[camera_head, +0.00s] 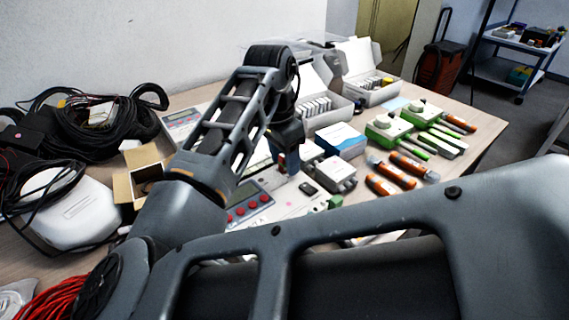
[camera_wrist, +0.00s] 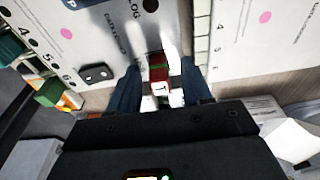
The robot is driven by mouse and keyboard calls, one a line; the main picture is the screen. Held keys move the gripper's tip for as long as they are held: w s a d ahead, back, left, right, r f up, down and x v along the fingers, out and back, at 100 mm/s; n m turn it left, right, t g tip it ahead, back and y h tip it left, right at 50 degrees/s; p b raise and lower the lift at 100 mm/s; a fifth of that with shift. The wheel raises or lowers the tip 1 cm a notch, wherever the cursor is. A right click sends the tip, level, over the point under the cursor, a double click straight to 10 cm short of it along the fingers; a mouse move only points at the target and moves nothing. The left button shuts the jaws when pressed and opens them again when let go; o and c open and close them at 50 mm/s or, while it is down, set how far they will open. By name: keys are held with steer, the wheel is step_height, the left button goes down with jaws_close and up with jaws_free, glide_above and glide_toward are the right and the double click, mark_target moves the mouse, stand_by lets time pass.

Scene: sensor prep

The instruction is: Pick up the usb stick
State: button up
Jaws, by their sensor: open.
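In the wrist view, a small red and white piece with a bright, metal-like part (camera_wrist: 158,68) lies between my fingers; it looks like the usb stick, though blur makes this unsure. My gripper (camera_wrist: 160,82) is open, with one dark blue finger on each side of it; I cannot tell whether they touch it. In the head view my gripper (camera_head: 288,162) points down over the white data logger sheet or panel, and the stick cannot be made out there. A small black block (camera_wrist: 97,73) lies left of the fingers; it also shows in the head view (camera_head: 308,188).
Orange tools (camera_head: 407,165) and green devices (camera_head: 388,130) lie right. A cardboard box (camera_head: 133,180) and black cables (camera_head: 75,135) crowd the left.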

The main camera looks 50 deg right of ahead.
steer(key=shift+c, duration=0.2)
jaws_close()
steer(key=shift+r, duration=0.1)
